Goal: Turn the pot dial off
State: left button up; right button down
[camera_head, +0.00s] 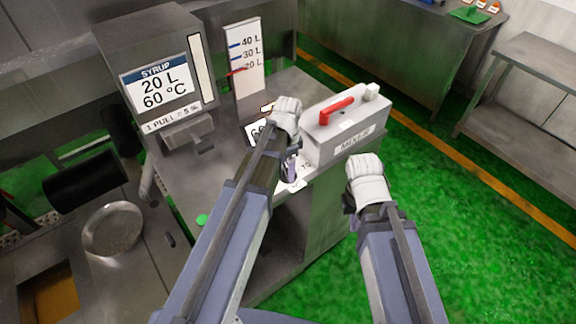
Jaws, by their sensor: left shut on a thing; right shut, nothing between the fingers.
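My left gripper (286,112) is over the steel counter, in front of a small display (257,131) that it and the arm partly cover. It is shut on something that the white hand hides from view. No pot dial can be clearly made out. A dark purple item (290,170) shows beside my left forearm, near a white label on the counter; I cannot tell what it is. My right gripper (367,172) is shut and empty, in front of the mixer box (340,128) and to the right of the counter.
The mixer box has a red lever (336,109). A syrup dispenser (160,75) reading 20 L, 60 °C and a level gauge (246,60) stand behind. A round metal pan (112,228) and a green button (202,220) are left. Green floor is clear at right, before a steel table (535,60).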

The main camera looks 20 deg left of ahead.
pick_arm(q)
jog(key=n, duration=0.5)
jog(key=shift+s+n, duration=0.1)
jog(key=shift+n, duration=0.2)
jog(key=n, duration=1)
jog(key=shift+s+n, duration=0.15)
jog(key=shift+n, duration=0.25)
jog(key=n, duration=0.5)
jog(key=shift+n, duration=0.4)
jog(key=o, duration=1.2)
jog(key=shift+o, duration=0.2)
jog(key=shift+r, duration=0.15)
